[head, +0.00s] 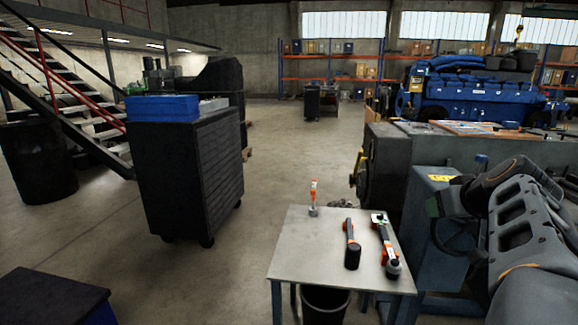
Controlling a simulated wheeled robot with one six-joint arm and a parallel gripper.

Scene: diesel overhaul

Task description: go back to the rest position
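My grey arm (520,235) rises at the right edge of the head view, folded, with a dark joint near the top and a dark cable loop beside it. I cannot make out my gripper or its fingertips. The arm is to the right of a small metal table (290,248). On the table lie an orange and black mallet (352,254) and an orange and black wrench-like tool (386,240). A smaller orange-handled tool (314,193) is at the table's back left, seemingly upright.
A dark tool cabinet (190,180) with a blue case (162,108) stands left of the table. A blue engine (475,98) is at the back right, beyond grey machine housings (385,165). A dark bin (325,302) is under the table. Clear floor (285,150) runs between cabinet and housings.

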